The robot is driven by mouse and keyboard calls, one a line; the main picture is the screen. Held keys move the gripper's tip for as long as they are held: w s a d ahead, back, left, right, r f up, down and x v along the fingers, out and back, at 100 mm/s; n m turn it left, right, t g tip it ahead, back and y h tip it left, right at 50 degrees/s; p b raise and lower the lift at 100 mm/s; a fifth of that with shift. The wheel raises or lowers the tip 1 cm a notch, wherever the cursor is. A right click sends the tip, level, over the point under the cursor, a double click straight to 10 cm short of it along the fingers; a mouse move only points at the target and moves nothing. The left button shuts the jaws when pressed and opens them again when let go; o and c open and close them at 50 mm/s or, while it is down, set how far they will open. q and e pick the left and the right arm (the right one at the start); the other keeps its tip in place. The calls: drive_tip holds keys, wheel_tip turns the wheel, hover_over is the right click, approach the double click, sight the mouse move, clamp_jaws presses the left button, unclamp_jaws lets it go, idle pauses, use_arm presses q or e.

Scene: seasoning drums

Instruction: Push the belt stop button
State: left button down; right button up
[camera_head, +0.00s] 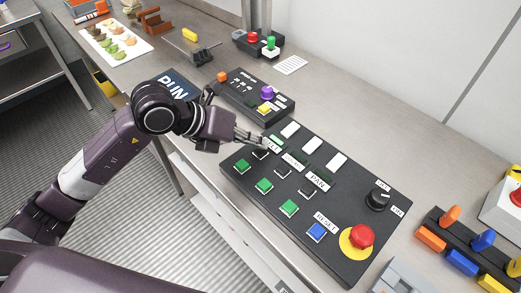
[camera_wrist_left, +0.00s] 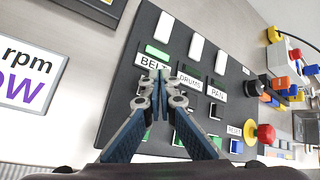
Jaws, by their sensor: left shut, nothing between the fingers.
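The black control panel (camera_head: 330,217) lies on the bench, with columns labelled BELT, DRUMS and PAN. Each column has a white part, a label, a black button and a green button. My left gripper (camera_head: 261,143) is shut and empty, over the BELT column. In the left wrist view its fingertips (camera_wrist_left: 160,78) appear just below the BELT label (camera_wrist_left: 153,64), over where that column's black button lies. The fingers hide most of that button there; I cannot tell whether they touch it. The BELT green button (camera_head: 242,166) is nearer the bench's front edge.
A red mushroom button (camera_head: 362,236) on yellow, a blue RESET button (camera_head: 316,232) and a black knob (camera_head: 378,199) are on the same panel. A smaller black box (camera_head: 247,92) with purple and yellow buttons stands beyond. Coloured levers (camera_head: 482,240) stand at right.

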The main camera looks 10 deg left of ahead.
sight(257, 151)
idle(0.4)
use_arm(q)
drive_tip(key=shift+f+b, duration=0.5)
drive_tip(key=shift+r, duration=0.1)
idle(0.4)
drive_tip(key=shift+r+p, duration=0.6)
drive_tip(key=shift+r, duration=0.25)
drive_tip(key=shift+r, duration=0.1)
drive_tip(key=shift+r+p, duration=1.75)
drive_tip(key=shift+r, duration=0.7)
